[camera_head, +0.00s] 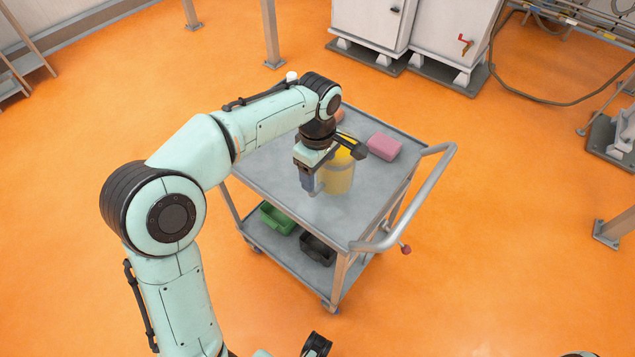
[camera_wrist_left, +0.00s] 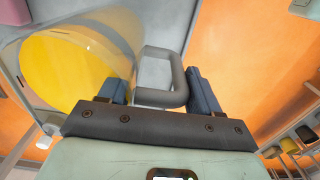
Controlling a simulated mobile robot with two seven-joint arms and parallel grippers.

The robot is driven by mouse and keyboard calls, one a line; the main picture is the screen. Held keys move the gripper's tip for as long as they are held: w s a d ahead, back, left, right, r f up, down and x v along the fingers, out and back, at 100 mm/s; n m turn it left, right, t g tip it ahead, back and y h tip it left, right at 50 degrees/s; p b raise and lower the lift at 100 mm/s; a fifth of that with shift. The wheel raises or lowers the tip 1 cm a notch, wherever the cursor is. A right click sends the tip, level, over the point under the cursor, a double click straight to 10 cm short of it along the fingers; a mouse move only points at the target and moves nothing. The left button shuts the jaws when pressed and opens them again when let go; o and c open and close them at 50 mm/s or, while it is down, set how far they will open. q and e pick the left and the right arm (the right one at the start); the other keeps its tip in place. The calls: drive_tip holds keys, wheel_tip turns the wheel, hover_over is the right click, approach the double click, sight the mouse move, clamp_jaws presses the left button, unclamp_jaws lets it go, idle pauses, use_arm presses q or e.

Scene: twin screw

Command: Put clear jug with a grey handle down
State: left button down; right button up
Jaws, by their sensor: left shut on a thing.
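The clear jug (camera_head: 339,177) with yellow inside is over the grey top of the trolley (camera_head: 270,180), partly behind my left gripper. I cannot tell whether its base touches the top. In the left wrist view the jug (camera_wrist_left: 75,65) fills the upper left, and its grey handle (camera_wrist_left: 178,72) sits between the two fingers. My left gripper (camera_head: 312,186) is shut on this handle; it also shows in the left wrist view (camera_wrist_left: 160,92). My right gripper is not clearly in view.
A pink block (camera_head: 384,147) lies on the trolley top behind the jug, to the right. A green bin (camera_head: 277,218) and a dark bin (camera_head: 317,248) sit on the lower shelf. The trolley's push handle (camera_head: 425,190) rises at the right. The front of the top is clear.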

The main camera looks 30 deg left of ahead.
sight(317, 189)
use_arm(q)
drive_tip(key=shift+f+b, duration=0.35)
drive_tip(key=shift+f, duration=1.65)
drive_tip(key=shift+f, duration=0.15)
drive_tip(key=shift+c, duration=1)
unclamp_jaws()
wheel_tip(317, 189, up, 12)
drive_tip(key=shift+r+p, duration=0.1)
drive_tip(key=shift+p, duration=1.15)
